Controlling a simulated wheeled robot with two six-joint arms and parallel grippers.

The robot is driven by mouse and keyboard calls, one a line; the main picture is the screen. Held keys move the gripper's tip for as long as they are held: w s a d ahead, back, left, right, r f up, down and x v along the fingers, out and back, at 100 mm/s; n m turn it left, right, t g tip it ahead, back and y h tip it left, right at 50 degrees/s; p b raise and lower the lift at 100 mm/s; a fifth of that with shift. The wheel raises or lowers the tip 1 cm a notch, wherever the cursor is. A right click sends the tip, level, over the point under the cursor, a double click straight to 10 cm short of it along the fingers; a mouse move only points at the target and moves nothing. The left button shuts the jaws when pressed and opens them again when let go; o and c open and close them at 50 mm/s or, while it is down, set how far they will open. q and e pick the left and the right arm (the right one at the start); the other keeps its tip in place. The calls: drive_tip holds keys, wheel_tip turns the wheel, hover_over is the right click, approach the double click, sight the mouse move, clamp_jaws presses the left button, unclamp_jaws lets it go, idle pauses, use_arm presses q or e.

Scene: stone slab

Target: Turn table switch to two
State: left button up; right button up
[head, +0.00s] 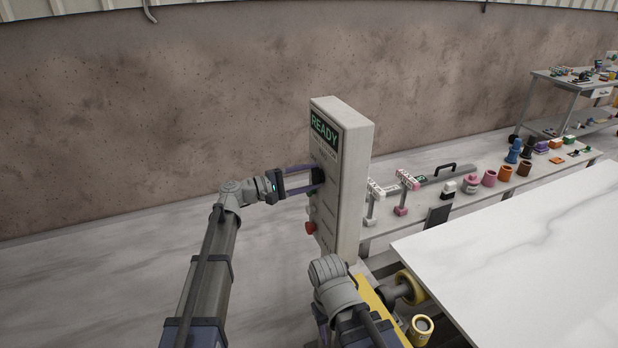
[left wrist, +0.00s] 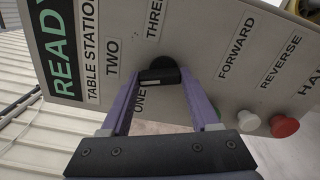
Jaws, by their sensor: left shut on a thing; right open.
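The upright pale control box (head: 348,170) stands left of the white slab, with a green READY display on its front. The black table switch knob (left wrist: 160,74) sits among the labels ONE, TWO and THREE in the left wrist view; its exact setting is hard to tell. My left gripper (head: 312,180) is shut on the knob, with its purple fingers on either side of it. In the head view the knob is largely hidden by the fingers. My right gripper (head: 321,318) is low in front of the box, apart from it, open and mostly hidden behind its own wrist.
A red button (left wrist: 284,126) and a white button (left wrist: 246,121) sit below the knob, near the FORWARD and REVERSE labels. The white stone slab (head: 520,260) lies to the right. A long bench (head: 400,222) with tools and coloured parts runs behind it. Floor left of the box is clear.

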use_arm(q)
drive_tip(key=shift+s+m, duration=0.1)
drive_tip(key=shift+m, duration=1.8)
drive_tip(key=o, duration=1.4)
drive_tip(key=shift+c, duration=0.2)
drive_tip(key=v, duration=0.7)
drive_tip(key=shift+s+a, duration=0.15)
drive_tip(key=shift+a, duration=0.2)
drive_tip(key=shift+f, duration=0.1)
